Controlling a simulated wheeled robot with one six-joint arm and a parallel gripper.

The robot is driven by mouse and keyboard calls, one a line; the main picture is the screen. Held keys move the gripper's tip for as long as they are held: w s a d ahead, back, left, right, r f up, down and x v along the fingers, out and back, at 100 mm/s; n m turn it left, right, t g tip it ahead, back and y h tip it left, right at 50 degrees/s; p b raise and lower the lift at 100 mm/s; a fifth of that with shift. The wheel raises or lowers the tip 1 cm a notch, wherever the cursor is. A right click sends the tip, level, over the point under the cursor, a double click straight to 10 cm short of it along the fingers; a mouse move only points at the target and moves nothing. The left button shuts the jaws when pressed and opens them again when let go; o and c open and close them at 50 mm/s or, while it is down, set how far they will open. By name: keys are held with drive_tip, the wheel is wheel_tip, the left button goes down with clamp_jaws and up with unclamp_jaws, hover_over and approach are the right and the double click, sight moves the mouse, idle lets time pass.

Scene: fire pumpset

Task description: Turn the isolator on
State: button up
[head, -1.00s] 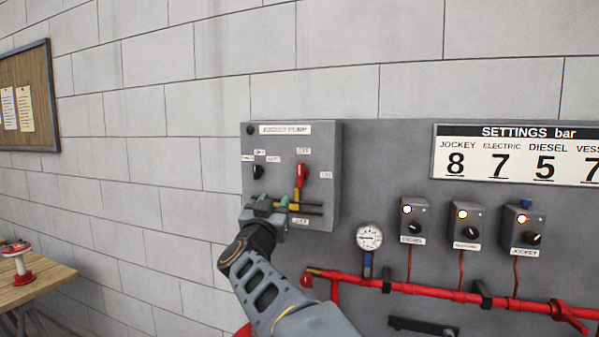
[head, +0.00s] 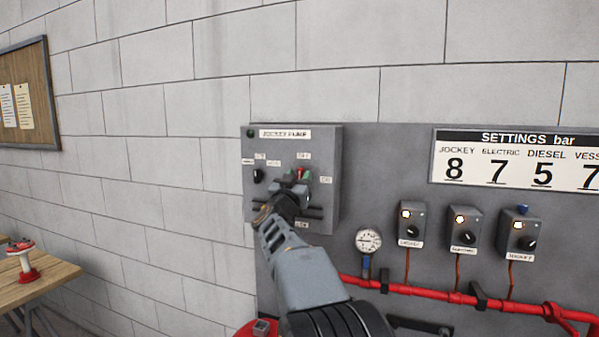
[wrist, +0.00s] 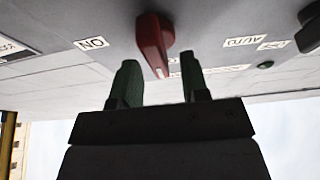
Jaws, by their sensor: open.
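The isolator is a red rotary handle (wrist: 153,45) on the front of the grey jockey pump box (head: 325,150). In the wrist view it stands upright at the top, between and just beyond my two green fingertips. My gripper (wrist: 158,85) is open, with one finger to each side of the handle's line, and I see no contact. An ON label (wrist: 91,43) is left of the handle in the wrist view. In the head view my gripper (head: 296,180) covers most of the handle; only a bit of red shows near the OFF label (head: 303,156).
A small black selector knob (head: 258,176) sits left on the same box. A pressure gauge (head: 369,241), several small control boxes (head: 465,230) and a red pipe (head: 430,291) are to the right. A wooden table (head: 40,285) stands at lower left.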

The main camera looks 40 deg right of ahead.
drive_tip(key=shift+w+d+r, duration=0.25)
drive_tip(key=shift+w+d, duration=0.05)
drive_tip(key=shift+d, duration=0.2)
drive_tip(key=c, duration=0.6)
drive_tip(key=shift+o, duration=0.2)
